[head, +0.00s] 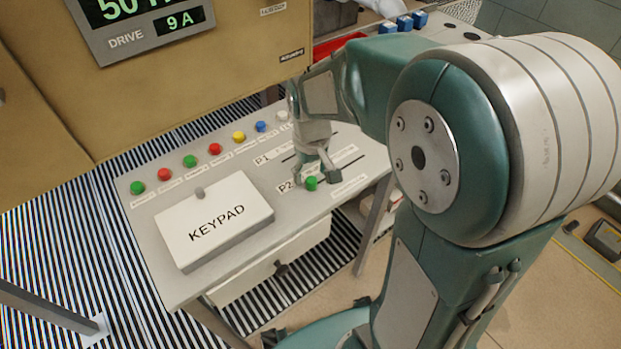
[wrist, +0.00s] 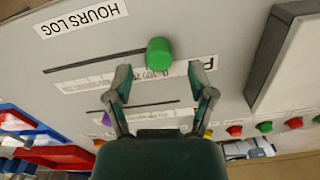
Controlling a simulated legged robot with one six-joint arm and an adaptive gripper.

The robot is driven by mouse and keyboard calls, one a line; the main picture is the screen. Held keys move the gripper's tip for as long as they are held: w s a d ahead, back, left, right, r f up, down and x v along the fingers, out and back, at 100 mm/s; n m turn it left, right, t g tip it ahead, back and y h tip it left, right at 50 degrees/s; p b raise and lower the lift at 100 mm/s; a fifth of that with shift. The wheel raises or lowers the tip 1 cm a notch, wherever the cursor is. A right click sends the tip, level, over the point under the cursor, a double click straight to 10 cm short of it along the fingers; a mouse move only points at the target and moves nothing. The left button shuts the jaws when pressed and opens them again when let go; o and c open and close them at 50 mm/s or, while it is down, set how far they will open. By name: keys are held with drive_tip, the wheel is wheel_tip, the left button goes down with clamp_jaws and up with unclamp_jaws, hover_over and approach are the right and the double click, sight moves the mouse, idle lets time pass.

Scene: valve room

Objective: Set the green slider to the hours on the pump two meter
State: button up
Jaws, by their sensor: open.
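The green slider (head: 311,183) is a small green knob on the P2 slot of the sloped panel (head: 328,207). In the wrist view the green slider (wrist: 159,52) sits at one end of its slot, near the P label. My gripper (head: 314,165) is open just above the panel. In the wrist view my gripper (wrist: 163,76) has one fingertip to each side of the knob's line, with the knob a little beyond the tips; I cannot tell whether they touch. A printed scale strip (wrist: 112,80) runs along the slot. No meter labelled pump two is readable.
A keypad box (head: 215,220) lies on the panel, left of the slider. Several coloured buttons (head: 190,161) line the back edge. A display (head: 145,22) reads "DRIVE 9 A", its upper line cut off. An "HOURS LOG" label (wrist: 80,19) is on the panel.

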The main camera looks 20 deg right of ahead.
sight(341, 163)
drive_tip(key=shift+f, duration=1.4)
clamp_jaws()
drive_tip(key=d, duration=0.2)
drive_tip(key=w+d, duration=0.1)
drive_tip(key=d, duration=0.2)
drive_tip(key=w+d, duration=0.1)
drive_tip(key=d, duration=0.2)
drive_tip(key=shift+w, duration=0.25)
unclamp_jaws()
